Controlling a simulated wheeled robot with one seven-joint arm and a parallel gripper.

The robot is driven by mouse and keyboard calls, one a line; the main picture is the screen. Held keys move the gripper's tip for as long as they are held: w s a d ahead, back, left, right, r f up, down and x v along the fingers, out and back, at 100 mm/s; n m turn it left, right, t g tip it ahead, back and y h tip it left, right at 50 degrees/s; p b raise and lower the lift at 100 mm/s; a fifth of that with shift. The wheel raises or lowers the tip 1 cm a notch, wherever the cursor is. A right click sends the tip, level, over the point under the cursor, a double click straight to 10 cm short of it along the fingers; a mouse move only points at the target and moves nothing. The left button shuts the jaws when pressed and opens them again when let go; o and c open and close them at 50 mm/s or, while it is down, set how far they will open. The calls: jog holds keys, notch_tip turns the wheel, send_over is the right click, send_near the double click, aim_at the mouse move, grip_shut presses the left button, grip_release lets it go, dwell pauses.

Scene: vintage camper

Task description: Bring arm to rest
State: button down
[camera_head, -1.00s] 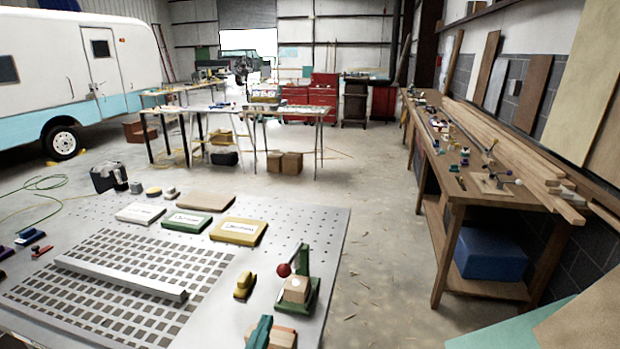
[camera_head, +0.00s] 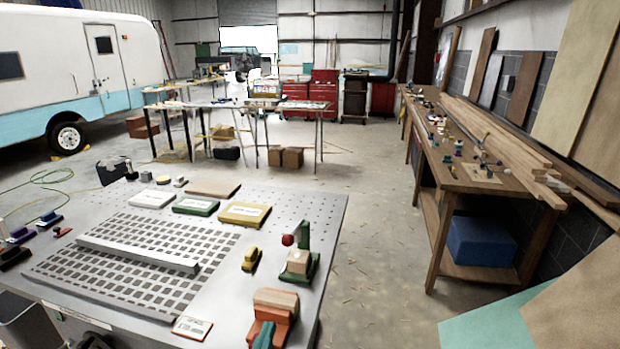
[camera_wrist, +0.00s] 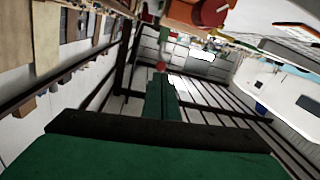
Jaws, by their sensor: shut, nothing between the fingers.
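My gripper (camera_wrist: 160,85) fills the lower middle of the wrist view. Its green fingers lie together, shut, with nothing visible between them. In the head view a small teal-green piece (camera_head: 264,336) shows at the bottom edge by the orange-red vise; it looks like my gripper's tip, but most of the arm is out of frame. The vise (camera_head: 268,317) holds a wooden block (camera_head: 276,300) at the near right corner of the metal table (camera_head: 325,215). The wrist view looks upside down, with a close red part (camera_wrist: 208,12) at its top, apparently the vise.
A green clamp (camera_head: 303,235) with a red knob and wooden block stands beyond the vise, near a yellow toy-like piece (camera_head: 251,259). Coloured boxes line the table's far side. A wooden workbench (camera_head: 455,180) runs along the right. Open concrete floor (camera_head: 375,250) lies between.

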jog(key=s+d+f+n+g+y, duration=0.1)
jog(key=s+d+f+n+y, duration=0.1)
jog(key=s+f, duration=0.65)
jog(key=s+d+f+n+g+y, duration=0.1)
jog(key=s+d+f+y, duration=0.15)
jog(key=s+f, duration=0.55)
jog(key=s+d+f+m+h, duration=0.1)
jog(key=s+d, duration=0.1)
jog(key=s, duration=0.7)
jog(key=s+d+f+m+h, duration=0.1)
jog(key=s+d, duration=0.1)
jog(key=s, duration=0.7)
jog(key=shift+d+m, duration=0.3)
